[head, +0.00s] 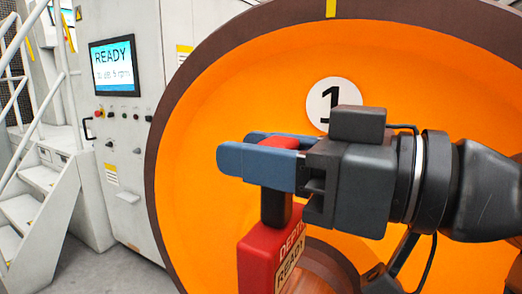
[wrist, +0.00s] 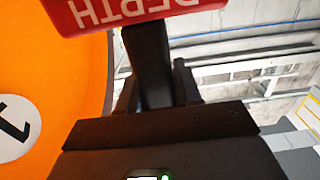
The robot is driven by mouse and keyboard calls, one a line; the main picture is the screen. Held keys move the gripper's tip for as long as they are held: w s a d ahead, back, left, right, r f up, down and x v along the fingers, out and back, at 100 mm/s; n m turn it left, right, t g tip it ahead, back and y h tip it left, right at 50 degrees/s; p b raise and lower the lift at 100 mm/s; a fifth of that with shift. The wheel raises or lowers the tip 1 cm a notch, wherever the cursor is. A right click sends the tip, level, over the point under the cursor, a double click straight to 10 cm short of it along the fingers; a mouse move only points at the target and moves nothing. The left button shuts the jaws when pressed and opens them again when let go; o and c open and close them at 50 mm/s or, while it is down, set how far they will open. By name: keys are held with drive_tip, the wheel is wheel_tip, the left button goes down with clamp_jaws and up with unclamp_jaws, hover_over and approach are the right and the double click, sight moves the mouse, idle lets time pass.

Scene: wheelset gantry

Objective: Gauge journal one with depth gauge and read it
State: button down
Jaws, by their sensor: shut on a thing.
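The depth gauge (head: 262,262) is a red body with a black neck, marked "DEPTH" and showing "READY" on a pale display. My gripper (head: 262,165) has blue fingers shut on the gauge's red top, and the body hangs below them. In the wrist view the gauge (wrist: 140,12) is at the top, its lettering upside down. The big orange wheel (head: 215,130) with a brown rim fills the area behind, with a white disc numbered 1 (head: 322,100). The wheel's hub (head: 335,262) shows low behind the gauge, partly hidden. I cannot tell whether the gauge touches anything.
A grey control cabinet (head: 140,150) with a screen (head: 114,67) reading "READY" stands left of the wheel. White stairs with rails (head: 35,200) are at the far left. Bare grey floor (head: 125,268) shows at the lower left.

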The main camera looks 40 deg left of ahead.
sight(290, 197)
drive_tip(key=shift+f+b, duration=1.4)
drive_tip(key=shift+f, duration=0.35)
idle(0.9)
drive_tip(key=shift+r, duration=0.1)
wheel_tip(290, 197, up, 9)
drive_tip(key=p, duration=0.5)
drive_tip(key=shift+p, duration=0.35)
idle(0.7)
idle(0.5)
